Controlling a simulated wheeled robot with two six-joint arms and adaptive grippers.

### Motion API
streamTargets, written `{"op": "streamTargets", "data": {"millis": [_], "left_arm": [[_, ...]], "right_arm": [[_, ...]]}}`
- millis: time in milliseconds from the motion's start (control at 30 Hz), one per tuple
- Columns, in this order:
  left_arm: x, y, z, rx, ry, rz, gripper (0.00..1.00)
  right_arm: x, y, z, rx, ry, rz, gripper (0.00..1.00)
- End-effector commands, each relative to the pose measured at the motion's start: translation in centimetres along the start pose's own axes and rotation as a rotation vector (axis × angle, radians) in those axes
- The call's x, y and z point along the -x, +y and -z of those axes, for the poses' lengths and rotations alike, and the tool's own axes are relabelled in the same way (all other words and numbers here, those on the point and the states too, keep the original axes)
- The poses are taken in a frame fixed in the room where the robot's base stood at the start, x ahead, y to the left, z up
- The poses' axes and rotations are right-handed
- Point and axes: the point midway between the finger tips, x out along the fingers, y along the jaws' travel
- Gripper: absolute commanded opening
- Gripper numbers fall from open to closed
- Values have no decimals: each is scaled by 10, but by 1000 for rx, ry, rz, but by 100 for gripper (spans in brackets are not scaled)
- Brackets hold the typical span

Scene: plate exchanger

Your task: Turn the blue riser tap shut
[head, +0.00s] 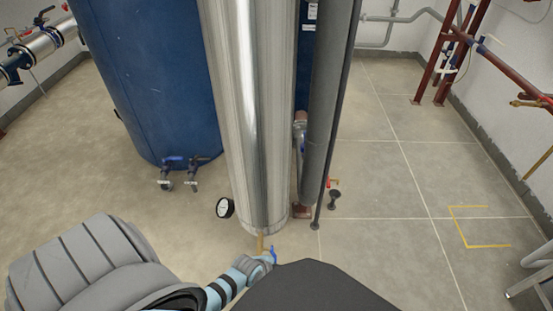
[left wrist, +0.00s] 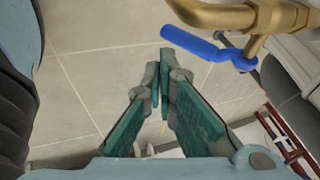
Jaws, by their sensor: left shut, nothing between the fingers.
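The blue riser tap has a blue lever handle (left wrist: 200,47) on a brass body and pipe (left wrist: 222,14), in the upper part of the left wrist view. In the head view its blue handle (head: 273,253) is a small patch at the foot of the silver pipe. In the head view my left gripper (head: 262,262) is small beside the tap and partly hidden. My right gripper is not in view.
The large silver pipe (head: 247,110) rises right behind the tap, with a black gauge (head: 225,207) beside it. A blue tank (head: 150,80) with two small blue-handled taps (head: 180,170) stands left. A grey pipe (head: 328,110) stands right. The tiled floor (head: 400,210) is open.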

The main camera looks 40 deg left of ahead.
Motion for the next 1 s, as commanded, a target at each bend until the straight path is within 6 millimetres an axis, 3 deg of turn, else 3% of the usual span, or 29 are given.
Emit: {"op": "streamTargets", "data": {"millis": [200, 1000], "left_arm": [[-12, -9, -3, 1, 0, 0, 0], [-16, -9, -5, -20, 7, 66, 0]], "right_arm": [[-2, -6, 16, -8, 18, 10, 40], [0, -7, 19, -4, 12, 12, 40]]}}
